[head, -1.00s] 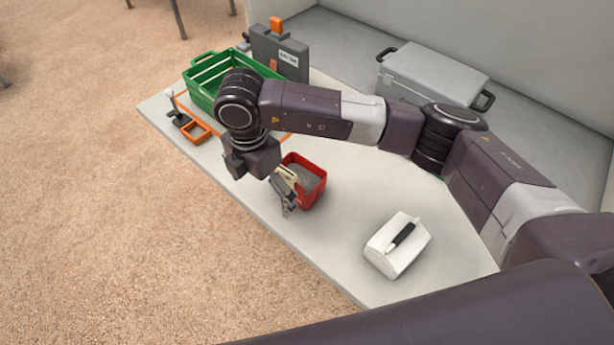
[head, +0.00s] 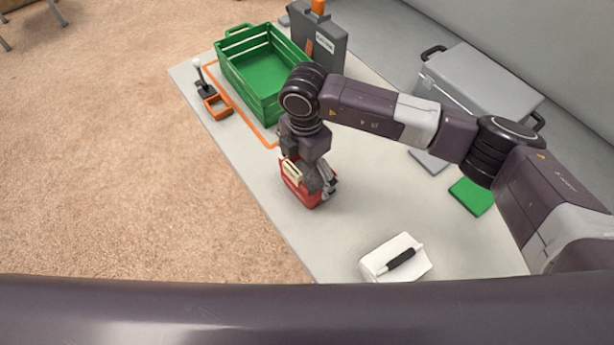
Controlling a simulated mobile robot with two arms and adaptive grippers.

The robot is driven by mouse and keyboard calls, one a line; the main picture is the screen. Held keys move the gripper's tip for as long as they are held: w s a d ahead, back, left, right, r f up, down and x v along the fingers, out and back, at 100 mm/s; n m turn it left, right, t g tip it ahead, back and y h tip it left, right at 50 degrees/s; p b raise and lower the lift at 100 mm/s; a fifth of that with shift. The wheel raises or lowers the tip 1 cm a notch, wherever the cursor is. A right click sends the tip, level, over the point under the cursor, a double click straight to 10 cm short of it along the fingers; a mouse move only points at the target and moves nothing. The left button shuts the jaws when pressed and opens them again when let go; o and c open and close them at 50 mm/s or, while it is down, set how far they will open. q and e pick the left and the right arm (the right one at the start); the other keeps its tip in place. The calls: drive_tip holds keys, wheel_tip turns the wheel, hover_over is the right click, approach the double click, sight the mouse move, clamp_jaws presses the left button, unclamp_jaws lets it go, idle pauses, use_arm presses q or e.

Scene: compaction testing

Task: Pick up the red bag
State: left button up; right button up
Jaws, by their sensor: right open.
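My left gripper is not in view.
A white block with a black handle (head: 395,265) lies in front. A green pad (head: 471,196) and a grey box (head: 480,85) are right.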

sight(308, 176)
wheel_tip(308, 176, down, 2)
drive_tip(key=shift+w+d+f, duration=0.1)
drive_tip(key=shift+d+f, duration=0.05)
drive_tip(key=shift+f, duration=0.25)
drive_tip(key=shift+c, duration=0.8)
drive_tip(key=c, duration=1.5)
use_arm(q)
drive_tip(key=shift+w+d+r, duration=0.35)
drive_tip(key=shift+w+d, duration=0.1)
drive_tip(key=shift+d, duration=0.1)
use_arm(e)
drive_tip(key=shift+c, duration=0.3)
